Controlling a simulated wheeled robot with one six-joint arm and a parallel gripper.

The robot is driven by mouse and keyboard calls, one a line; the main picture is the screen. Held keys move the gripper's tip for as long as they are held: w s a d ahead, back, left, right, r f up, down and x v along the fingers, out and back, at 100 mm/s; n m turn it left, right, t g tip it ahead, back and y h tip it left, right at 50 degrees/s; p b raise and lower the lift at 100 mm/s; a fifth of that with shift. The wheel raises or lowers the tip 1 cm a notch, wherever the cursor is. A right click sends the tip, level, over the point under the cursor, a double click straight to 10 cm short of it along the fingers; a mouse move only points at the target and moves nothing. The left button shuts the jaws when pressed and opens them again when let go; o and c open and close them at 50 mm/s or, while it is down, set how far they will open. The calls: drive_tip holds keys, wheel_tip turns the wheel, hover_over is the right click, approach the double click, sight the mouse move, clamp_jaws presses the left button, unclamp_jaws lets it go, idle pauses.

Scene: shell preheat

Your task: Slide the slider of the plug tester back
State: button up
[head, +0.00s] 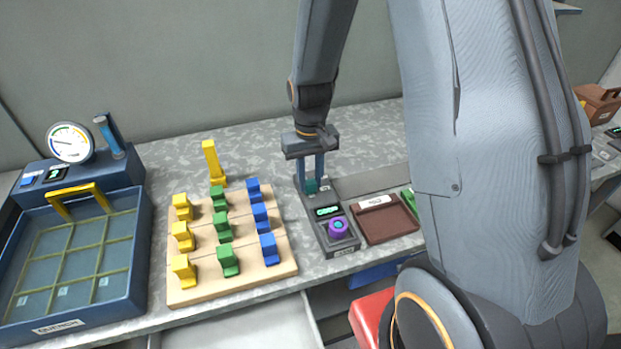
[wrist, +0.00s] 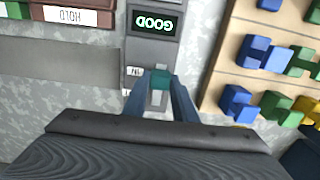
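The plug tester (head: 341,248) is a narrow grey unit on the bench, with a lit display (head: 328,211) that reads GOOD in the wrist view (wrist: 155,22). A purple, round part with a blue ring (head: 338,228) sits at its front end. Its slider (wrist: 161,80) has a small teal block, on the rear part of the tester in the head view. My gripper (head: 312,184) points down over that rear part. In the wrist view its fingers (wrist: 161,88) lie against both sides of the teal block, with no clear gap. The track under my gripper is partly hidden.
A brown HOLD tray (head: 388,235) stands right of the tester. On the left are a wooden board (head: 187,295) with yellow, green and blue pieces, a standing yellow piece (head: 212,162), and the blue QUENCH bin (head: 142,262) with a gauge (head: 69,143). Bare bench lies behind the tester.

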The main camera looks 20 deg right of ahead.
clamp_jaws()
drive_tip(key=w, duration=0.4)
drive_tip(key=shift+w+b, duration=0.3)
drive_tip(key=shift+b, duration=0.1)
drive_tip(key=shift+w, duration=0.25)
drive_tip(key=o, duration=0.7)
unclamp_jaws()
drive_tip(key=shift+c, duration=0.2)
wheel_tip(320, 180, up, 8)
drive_tip(key=b, duration=0.1)
drive_tip(key=shift+b, duration=0.35)
